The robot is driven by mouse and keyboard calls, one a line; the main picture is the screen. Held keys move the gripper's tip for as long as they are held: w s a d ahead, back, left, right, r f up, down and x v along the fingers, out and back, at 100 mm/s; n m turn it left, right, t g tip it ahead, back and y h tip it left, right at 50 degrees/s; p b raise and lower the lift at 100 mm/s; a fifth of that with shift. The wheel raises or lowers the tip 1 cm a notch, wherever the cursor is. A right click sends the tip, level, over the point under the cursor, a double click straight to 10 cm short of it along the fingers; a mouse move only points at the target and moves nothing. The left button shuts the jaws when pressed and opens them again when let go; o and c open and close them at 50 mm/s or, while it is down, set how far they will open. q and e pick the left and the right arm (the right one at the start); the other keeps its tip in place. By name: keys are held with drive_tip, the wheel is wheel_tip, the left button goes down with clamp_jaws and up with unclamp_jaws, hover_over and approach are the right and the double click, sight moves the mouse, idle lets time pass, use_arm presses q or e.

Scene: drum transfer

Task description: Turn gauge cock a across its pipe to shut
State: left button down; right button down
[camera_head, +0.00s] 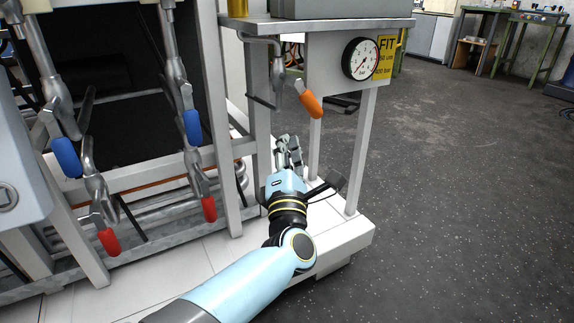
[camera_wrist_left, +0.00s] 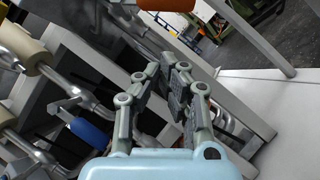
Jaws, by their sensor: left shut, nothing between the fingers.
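A cock with an orange lever (camera_head: 310,105) hangs on a short metal pipe under the shelf, left of the round pressure gauge (camera_head: 361,58). Its lever slants down to the right. I read no letter on any cock, so I cannot confirm which one is a. My left gripper (camera_head: 288,146) is shut and empty, pointing up a little below and left of the orange lever, apart from it. In the left wrist view its closed fingers (camera_wrist_left: 175,78) fill the middle, and an orange piece (camera_wrist_left: 165,4) shows at the top edge. My right gripper is out of view.
Cocks with blue levers (camera_head: 67,157) (camera_head: 193,127) and red levers (camera_head: 109,241) (camera_head: 209,208) stand on pipes at the left. A white frame post (camera_head: 361,150) stands right of my left gripper. Open grey floor (camera_head: 470,200) lies to the right.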

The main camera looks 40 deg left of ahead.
sight(308, 99)
use_arm(q)
drive_tip(key=w+a+r, duration=0.1)
drive_tip(key=w+r, duration=0.2)
drive_tip(key=w, duration=0.2)
drive_tip(key=shift+w+a, duration=0.15)
drive_tip(key=shift+w, duration=0.1)
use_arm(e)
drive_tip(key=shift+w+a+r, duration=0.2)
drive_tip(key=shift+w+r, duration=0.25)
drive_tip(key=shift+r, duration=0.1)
use_arm(q)
drive_tip(key=shift+r, duration=0.1)
drive_tip(key=shift+b, duration=0.3)
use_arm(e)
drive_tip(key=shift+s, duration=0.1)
